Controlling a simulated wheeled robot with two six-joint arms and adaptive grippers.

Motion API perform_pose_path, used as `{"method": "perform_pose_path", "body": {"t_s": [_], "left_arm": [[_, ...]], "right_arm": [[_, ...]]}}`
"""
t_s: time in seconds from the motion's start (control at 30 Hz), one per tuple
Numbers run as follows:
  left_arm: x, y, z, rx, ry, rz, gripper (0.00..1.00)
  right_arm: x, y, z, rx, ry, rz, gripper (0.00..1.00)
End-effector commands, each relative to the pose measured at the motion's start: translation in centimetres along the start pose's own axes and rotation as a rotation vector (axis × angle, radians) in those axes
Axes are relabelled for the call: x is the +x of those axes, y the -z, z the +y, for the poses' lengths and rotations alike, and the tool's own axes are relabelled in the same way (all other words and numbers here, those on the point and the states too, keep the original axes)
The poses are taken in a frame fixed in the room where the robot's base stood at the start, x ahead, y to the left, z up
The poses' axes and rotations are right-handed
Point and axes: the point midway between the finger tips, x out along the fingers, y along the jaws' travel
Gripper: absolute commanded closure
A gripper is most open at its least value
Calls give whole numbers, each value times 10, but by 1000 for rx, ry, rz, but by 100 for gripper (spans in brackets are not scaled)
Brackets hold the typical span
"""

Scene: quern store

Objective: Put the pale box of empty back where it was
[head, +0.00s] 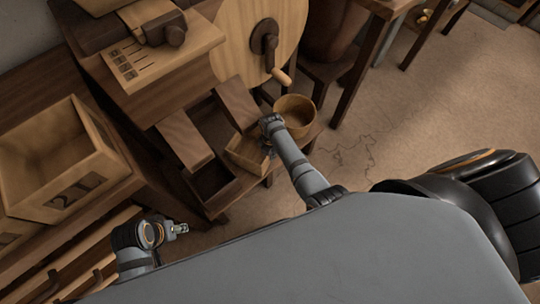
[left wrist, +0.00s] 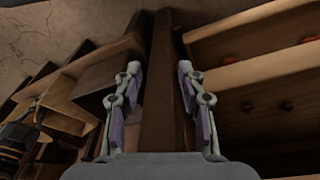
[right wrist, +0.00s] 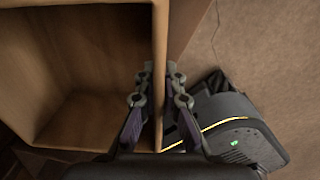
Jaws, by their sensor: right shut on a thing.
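The pale box (head: 246,158) is a small open-topped wooden box, empty as far as I see inside. It shows in the middle of the head view, beside a dark open compartment (head: 212,184). My right gripper (head: 267,143) is shut on one of its walls. In the right wrist view the box (right wrist: 75,60) fills the left side, and its wall passes between the fingers (right wrist: 160,85). I cannot tell whether the box touches the surface below. My left gripper (head: 184,229) is open and empty at the lower left; its fingers (left wrist: 158,85) stand apart in the left wrist view.
A round wooden tub (head: 295,107) stands just right of the box. Raised wooden flaps (head: 184,140) rise behind and left of it. A crate marked 21 (head: 75,197) stands at left. A cranked wooden wheel (head: 240,35) is above.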

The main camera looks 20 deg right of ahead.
Motion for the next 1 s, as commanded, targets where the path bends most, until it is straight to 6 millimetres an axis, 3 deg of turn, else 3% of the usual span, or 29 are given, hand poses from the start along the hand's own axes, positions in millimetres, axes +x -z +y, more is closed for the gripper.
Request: {"method": "perform_pose_path", "body": {"t_s": [0.2,0.23,0.4,0.77,1.0], "left_arm": [[1,0,0,0,-1,3,60],[1,0,0,0,-1,3,60],[1,0,0,0,-1,3,60],[1,1,-1,-2,3,-5,60],[32,-4,-18,-15,44,-59,60]], "right_arm": [[2,-1,1,0,-2,-1,100],[2,0,0,0,0,0,90],[2,0,0,1,0,0,70],[-4,0,0,1,0,0,70],[-34,0,2,11,0,0,70]]}}
